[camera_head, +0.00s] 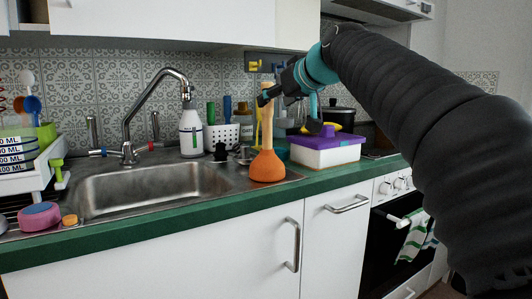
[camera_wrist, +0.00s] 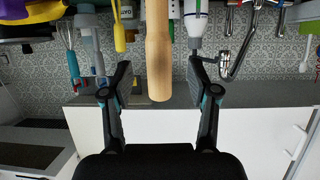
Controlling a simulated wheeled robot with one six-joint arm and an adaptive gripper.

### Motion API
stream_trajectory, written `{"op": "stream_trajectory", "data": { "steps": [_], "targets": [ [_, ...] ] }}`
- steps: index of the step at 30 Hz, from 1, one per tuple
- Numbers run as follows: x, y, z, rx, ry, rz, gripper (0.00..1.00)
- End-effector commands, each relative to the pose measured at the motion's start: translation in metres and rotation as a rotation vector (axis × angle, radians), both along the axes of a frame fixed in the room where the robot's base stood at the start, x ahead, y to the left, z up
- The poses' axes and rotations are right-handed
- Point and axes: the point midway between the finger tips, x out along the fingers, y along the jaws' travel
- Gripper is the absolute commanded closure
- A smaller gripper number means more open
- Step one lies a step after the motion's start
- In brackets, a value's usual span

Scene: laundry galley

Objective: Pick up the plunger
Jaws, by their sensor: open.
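The plunger has an orange rubber cup (camera_head: 267,168) and an upright light wooden handle (camera_head: 267,128). It stands on the green-edged counter at the right end of the sink. My gripper (camera_head: 284,104) is open near the upper end of the handle in the head view. In the wrist view, which appears upside down, the handle (camera_wrist: 158,50) lies between the two spread fingers of my gripper (camera_wrist: 160,74). Gaps show on both sides of it, and neither finger appears to touch it. The cup is out of the wrist view.
A white soap bottle (camera_head: 191,130) and a white utensil holder (camera_head: 222,136) stand behind and left of the plunger. A white box with a purple lid (camera_head: 326,142) stands close on its right. The sink (camera_head: 150,188) and faucet (camera_head: 130,153) are left.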

Motion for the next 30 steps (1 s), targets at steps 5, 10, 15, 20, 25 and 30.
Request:
{"op": "stream_trajectory", "data": {
  "steps": [5, 10, 15, 20, 25, 30],
  "targets": [
    [0.008, 0.004, -0.004, 0.000, 0.001, 0.000, 0.40],
    [0.025, 0.015, -0.013, 0.001, 0.003, 0.000, 0.40],
    [0.040, 0.025, -0.020, 0.001, 0.000, 0.000, 0.40],
    [0.042, 0.025, -0.021, 0.001, -0.001, -0.002, 0.40],
    [0.042, 0.025, -0.021, 0.000, 0.000, -0.002, 0.63],
    [0.042, 0.025, -0.021, 0.000, 0.000, -0.001, 1.00]
  ]
}}
